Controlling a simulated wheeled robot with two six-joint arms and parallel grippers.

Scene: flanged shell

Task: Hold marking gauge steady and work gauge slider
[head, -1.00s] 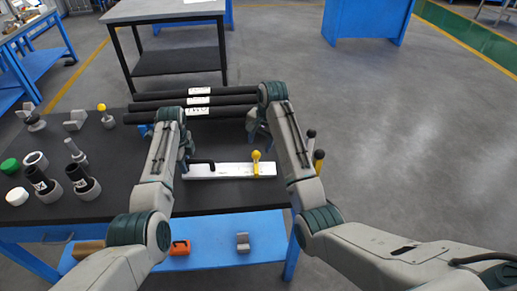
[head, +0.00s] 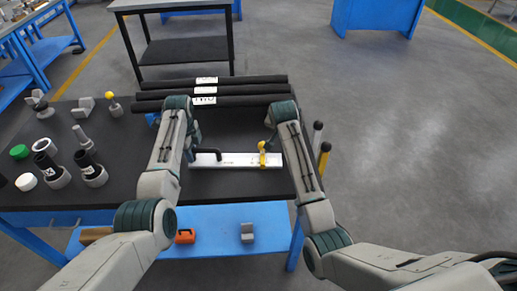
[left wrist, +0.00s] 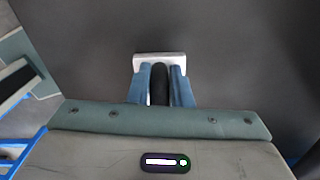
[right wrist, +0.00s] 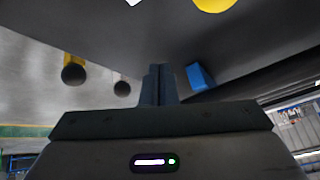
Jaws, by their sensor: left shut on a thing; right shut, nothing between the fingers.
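The marking gauge (head: 235,161) is a long white bar lying on the black table top in the head view. A black handle (head: 210,153) stands at its left end, and a yellow slider (head: 263,158) sits near its right end. My left gripper (head: 192,152) is at the handle. In the left wrist view my left gripper (left wrist: 160,84) has its blue fingers shut on the black handle (left wrist: 160,80), with the white bar (left wrist: 158,59) beyond. My right gripper (head: 269,145) is shut and empty, close by the slider. In the right wrist view its fingers (right wrist: 158,84) are together, apart from the yellow slider (right wrist: 214,4) at the top edge.
Several black tubes (head: 250,90) lie behind the gauge. Two levers (head: 325,150) stand at the table's right edge. Caps, rings and fittings (head: 92,172) fill the left side. A blue lower shelf (head: 215,220) holds an orange item (head: 185,236) and a grey block (head: 247,232).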

